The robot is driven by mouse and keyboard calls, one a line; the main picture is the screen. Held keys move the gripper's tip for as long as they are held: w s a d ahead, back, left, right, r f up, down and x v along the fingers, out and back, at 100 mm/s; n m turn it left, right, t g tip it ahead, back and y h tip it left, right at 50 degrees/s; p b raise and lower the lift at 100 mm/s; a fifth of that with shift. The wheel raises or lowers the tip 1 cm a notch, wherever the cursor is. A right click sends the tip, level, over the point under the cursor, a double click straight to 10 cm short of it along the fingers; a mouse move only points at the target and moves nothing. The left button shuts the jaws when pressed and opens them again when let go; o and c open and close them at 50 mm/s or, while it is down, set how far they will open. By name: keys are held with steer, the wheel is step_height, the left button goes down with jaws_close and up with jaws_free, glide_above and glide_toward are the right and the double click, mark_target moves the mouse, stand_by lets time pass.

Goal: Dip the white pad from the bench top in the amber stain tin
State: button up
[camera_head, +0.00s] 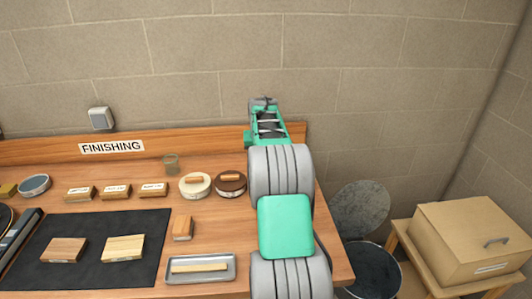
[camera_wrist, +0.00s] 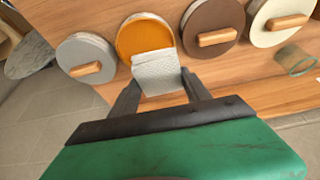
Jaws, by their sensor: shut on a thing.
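A white textured pad (camera_wrist: 157,70) is held between the dark fingers of my gripper (camera_wrist: 160,82) in the wrist view. The amber stain tin (camera_wrist: 143,36) is round and open, its orange inside showing just beyond the pad. The pad overlaps the tin's near edge in that view; I cannot tell whether it touches the stain or is just above it. In the head view my arm covers the amber tin, and the fingers and pad are hidden there.
Beside the amber tin stand a grey-lidded tin (camera_wrist: 86,57), a brown-lidded tin (camera_wrist: 212,27) and a cream-lidded tin (camera_wrist: 275,22), with a glass jar (camera_wrist: 296,60). A metal tray (camera_head: 200,280) and black mat (camera_head: 90,271) lie nearer. A wall stands behind the bench.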

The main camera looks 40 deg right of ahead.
steer(key=shift+s+d+f, duration=0.1)
steer(key=shift+d+f, duration=0.1)
steer(key=shift+d, duration=0.4)
steer(key=shift+s+d+f, duration=0.1)
steer(key=shift+d+f, duration=0.05)
steer(key=shift+d, duration=0.45)
steer(key=shift+a+f+b, duration=0.1)
steer(key=shift+f+b, duration=2.65)
steer(key=shift+f, duration=1.5)
steer(key=shift+r, duration=0.1)
steer(key=shift+r+p, duration=1)
steer(key=shift+r, duration=0.45)
steer(key=shift+r+p, duration=1.7)
steer(key=shift+r, duration=0.8)
